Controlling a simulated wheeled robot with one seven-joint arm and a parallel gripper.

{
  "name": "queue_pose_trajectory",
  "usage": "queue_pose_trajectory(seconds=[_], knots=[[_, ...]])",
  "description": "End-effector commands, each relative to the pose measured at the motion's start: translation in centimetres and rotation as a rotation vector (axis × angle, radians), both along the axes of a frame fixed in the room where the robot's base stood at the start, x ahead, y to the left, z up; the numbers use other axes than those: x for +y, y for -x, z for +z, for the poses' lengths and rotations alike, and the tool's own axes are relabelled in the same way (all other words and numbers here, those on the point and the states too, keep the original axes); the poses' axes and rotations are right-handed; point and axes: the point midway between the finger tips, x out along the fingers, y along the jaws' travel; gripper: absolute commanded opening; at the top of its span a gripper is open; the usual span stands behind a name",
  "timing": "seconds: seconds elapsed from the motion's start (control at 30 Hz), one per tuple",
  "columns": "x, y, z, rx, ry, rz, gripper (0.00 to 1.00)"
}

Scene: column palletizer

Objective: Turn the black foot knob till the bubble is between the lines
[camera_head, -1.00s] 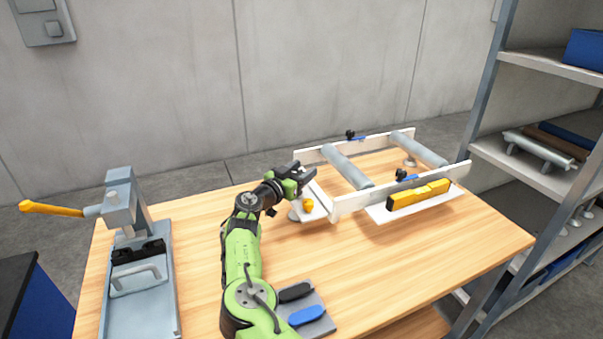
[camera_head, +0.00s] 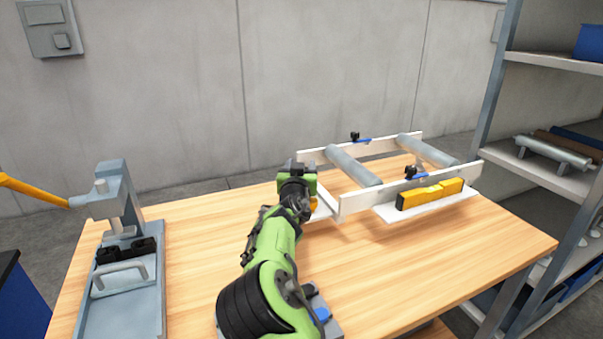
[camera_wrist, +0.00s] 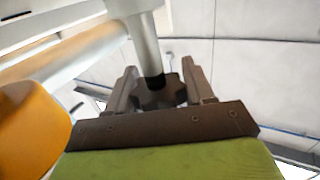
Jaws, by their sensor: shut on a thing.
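The black foot knob (camera_wrist: 160,96) is a lobed knob at the end of a grey post in the wrist view. My gripper (camera_wrist: 163,78) has one finger on each side of it and is shut on it. The yellow spirit level (camera_head: 430,194) lies on a white plate at the frame's near side. Its bubble and lines are too small to read.
A grey press (camera_head: 125,230) with a yellow handle stands at the left of the wooden table (camera_head: 390,270). An orange part (camera_head: 314,203) is close beside my gripper and looms at left in the wrist view (camera_wrist: 30,125). Shelves (camera_head: 545,175) stand at right.

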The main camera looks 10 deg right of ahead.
Motion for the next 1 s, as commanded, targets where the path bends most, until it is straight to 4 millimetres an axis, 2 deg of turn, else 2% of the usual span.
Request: queue_pose_trajectory(seconds=[0.5,0.53,0.63,0.67,1.0], knots=[[0.08,-0.05,0.08,0.000,0.000,0.025,0.22],[0.08,-0.05,0.08,0.000,0.000,0.025,0.55],[0.07,-0.04,0.07,0.000,0.000,0.025,0.71],[0.07,-0.04,0.07,0.000,0.000,0.024,0.73],[0.23,0.55,0.13,-0.001,-0.002,0.024,0.73]])
